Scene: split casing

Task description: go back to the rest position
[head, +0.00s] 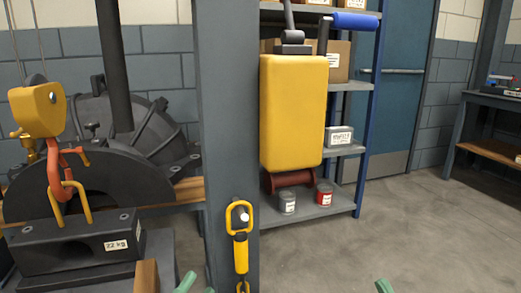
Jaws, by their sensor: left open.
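My left gripper (197,287) shows only as pale green fingertips at the bottom edge, left of the middle. The tips are apart with nothing seen between them. Another pale green tip (384,286) shows at the bottom edge right of the middle; it looks like part of my right gripper, and the rest is out of the picture. A dark half-round casing part (100,185) stands at the left, behind a dark block labelled 22 kg (75,246). A yellow hoist block (37,110) with an orange hook hangs over the block, and a yellow shackle meets its top.
A grey post (226,120) rises near the left tips, with a yellow carabiner and strap (240,245) on it. Shelves (345,200) hold cans and boxes. Floor (420,230) at the right is clear.

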